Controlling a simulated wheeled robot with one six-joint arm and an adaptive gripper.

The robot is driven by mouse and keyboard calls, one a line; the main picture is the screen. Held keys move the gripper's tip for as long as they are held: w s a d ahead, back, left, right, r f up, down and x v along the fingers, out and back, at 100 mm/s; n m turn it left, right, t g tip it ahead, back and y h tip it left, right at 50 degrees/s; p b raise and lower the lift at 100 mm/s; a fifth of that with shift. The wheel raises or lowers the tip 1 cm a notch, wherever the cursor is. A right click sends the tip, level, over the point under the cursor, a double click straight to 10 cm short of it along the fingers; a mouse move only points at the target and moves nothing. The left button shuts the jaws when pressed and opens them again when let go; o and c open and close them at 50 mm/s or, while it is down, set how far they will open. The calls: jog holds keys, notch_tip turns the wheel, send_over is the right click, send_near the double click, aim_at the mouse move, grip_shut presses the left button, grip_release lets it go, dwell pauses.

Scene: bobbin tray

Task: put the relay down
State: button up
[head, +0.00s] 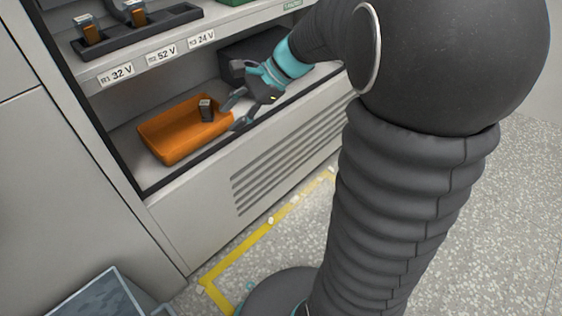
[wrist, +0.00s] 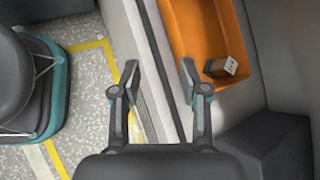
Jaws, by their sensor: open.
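The relay (head: 206,109) is a small dark block with a pale face. It is in the orange tray (head: 172,152), at its right end, on the lower shelf. In the wrist view the relay (wrist: 221,67) lies in the near end of the orange tray (wrist: 196,28), just right of my right finger. My gripper (head: 236,112) is at the tray's right end. In the wrist view my gripper (wrist: 160,75) has its fingers spread, with nothing between them. The relay is apart from the space between the fingers.
A dark box (head: 240,62) stands behind my gripper on the lower shelf; it also shows in the wrist view (wrist: 270,145). The upper shelf has voltage labels (head: 160,54) and a dark rack (head: 140,33) with orange-brown relays. A vented panel (head: 285,165) is below.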

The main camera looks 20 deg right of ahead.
jog(key=s+d+n+t+h, duration=0.3)
jog(key=s+n+h, duration=0.5)
jog(key=s+n, duration=0.7)
jog(key=s, duration=0.5)
jog(key=shift+d+r+h, duration=0.15)
jog(key=shift+r+h, duration=0.25)
